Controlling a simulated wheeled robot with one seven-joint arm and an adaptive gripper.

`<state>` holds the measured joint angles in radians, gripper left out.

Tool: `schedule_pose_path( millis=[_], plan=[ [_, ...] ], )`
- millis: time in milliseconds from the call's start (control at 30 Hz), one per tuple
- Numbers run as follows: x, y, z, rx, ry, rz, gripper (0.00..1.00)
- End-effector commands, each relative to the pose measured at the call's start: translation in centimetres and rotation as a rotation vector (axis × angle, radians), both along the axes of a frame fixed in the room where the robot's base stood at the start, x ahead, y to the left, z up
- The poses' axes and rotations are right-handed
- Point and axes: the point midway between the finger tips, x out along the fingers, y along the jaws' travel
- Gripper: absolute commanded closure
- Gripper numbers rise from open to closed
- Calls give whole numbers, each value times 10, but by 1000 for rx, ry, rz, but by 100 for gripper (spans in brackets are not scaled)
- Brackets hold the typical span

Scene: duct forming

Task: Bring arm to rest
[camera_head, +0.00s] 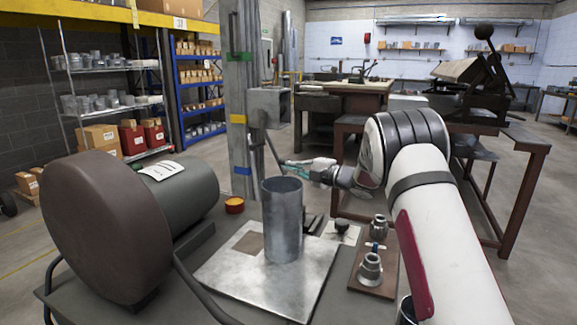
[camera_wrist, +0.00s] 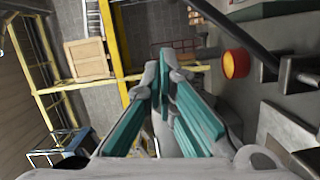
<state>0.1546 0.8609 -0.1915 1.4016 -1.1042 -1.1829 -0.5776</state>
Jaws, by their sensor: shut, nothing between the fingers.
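My gripper (camera_head: 290,167) is in the head view, above and behind the top of a grey metal duct tube (camera_head: 283,222). The tube stands upright on a flat metal plate (camera_head: 228,272) on the bench. My white arm reaches in from the right to the gripper. In the wrist view my gripper (camera_wrist: 161,65) shows its teal-padded fingers shut together with nothing between them. Whether the fingertips touch the post behind them is hard to tell.
A dark cylindrical machine (camera_head: 115,225) fills the left of the bench. A brown board (camera_head: 375,275) with metal fittings lies right of the plate. A grey post (camera_head: 240,100) rises behind the tube.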

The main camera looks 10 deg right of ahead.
Motion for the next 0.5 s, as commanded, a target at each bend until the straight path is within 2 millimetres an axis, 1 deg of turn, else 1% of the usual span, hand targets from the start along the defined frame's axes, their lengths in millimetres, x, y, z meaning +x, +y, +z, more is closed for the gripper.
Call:
schedule_pose_path(
  millis=[33, 300, 433, 500],
  plan=[
    [-7, -8, 2, 0, 1, -5, 100],
    [-39, -34, 4, 0, 1, -3, 100],
    [-46, -41, 4, 0, 0, -4, 100],
    [-48, -43, 8, 0, 2, -14, 100]
  ],
)
